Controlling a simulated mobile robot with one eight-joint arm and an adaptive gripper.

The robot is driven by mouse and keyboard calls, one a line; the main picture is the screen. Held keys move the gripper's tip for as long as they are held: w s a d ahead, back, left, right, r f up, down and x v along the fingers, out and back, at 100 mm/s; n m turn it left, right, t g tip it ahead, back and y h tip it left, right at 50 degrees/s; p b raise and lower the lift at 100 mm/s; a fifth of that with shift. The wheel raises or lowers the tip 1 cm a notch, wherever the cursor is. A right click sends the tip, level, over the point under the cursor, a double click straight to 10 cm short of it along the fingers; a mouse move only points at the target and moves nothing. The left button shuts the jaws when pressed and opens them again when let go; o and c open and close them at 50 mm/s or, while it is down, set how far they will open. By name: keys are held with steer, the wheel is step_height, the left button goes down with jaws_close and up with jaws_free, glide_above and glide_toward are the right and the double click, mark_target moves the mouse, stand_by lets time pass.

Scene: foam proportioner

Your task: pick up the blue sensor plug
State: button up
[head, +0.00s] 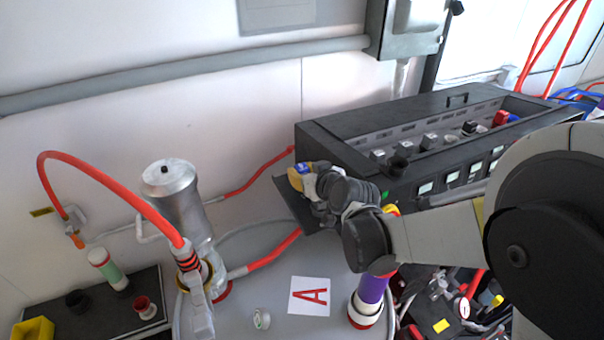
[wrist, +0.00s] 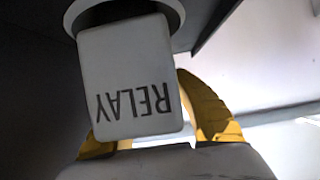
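A small blue piece (head: 513,117) shows next to a red one at the right of the black box's top; I cannot tell whether it is the sensor plug. My gripper (head: 297,178) is at the box's left end, with yellow fingertips and a small blue patch beside them that I cannot identify. In the wrist view, a pale block marked RELAY (wrist: 130,75), upside down, lies in front of my yellow fingers (wrist: 155,125). They show on either side of it, and it hides the space between them. I cannot tell whether they grip it. No blue shows there.
The black box (head: 390,115) carries several grey blocks and knobs. A metal cylinder (head: 175,190) with red hoses stands left on a grey surface. A card marked A (head: 309,296) and a purple cylinder (head: 369,293) are at front. Cluttered parts lie right.

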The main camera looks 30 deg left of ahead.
mark_target(301, 167)
jaws_close()
step_height(301, 167, up, 15)
steer(key=p, duration=0.4)
steer(key=shift+p, duration=0.3)
